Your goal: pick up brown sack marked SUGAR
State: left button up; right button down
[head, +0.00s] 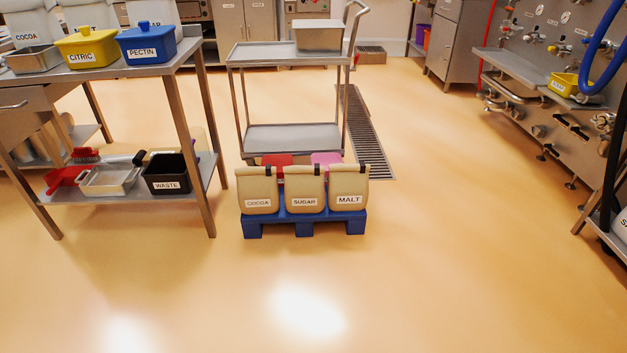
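The brown sack marked SUGAR (305,186) stands upright on a low blue pallet (304,224) on the floor, near the middle of the head view. It is the middle one of three similar tan sacks, with a white label low on its front and a dark strip at its top. The COCOA sack (257,186) stands close on its left and the MALT sack (348,184) close on its right. Neither of my grippers shows in the head view.
A steel trolley (295,137) stands right behind the pallet. A steel table (178,110) with labelled boxes and a lower shelf stands at left. A drain grate (367,140) runs behind at right. The floor (330,290) in front of the pallet is clear.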

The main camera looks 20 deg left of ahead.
aim_at(304, 189)
jog(key=i+j+z, duration=0.1)
jog(key=j, duration=0.25)
jog(key=i+j, duration=0.3)
jog(key=i+j+z, duration=0.15)
jog(key=j, duration=0.3)
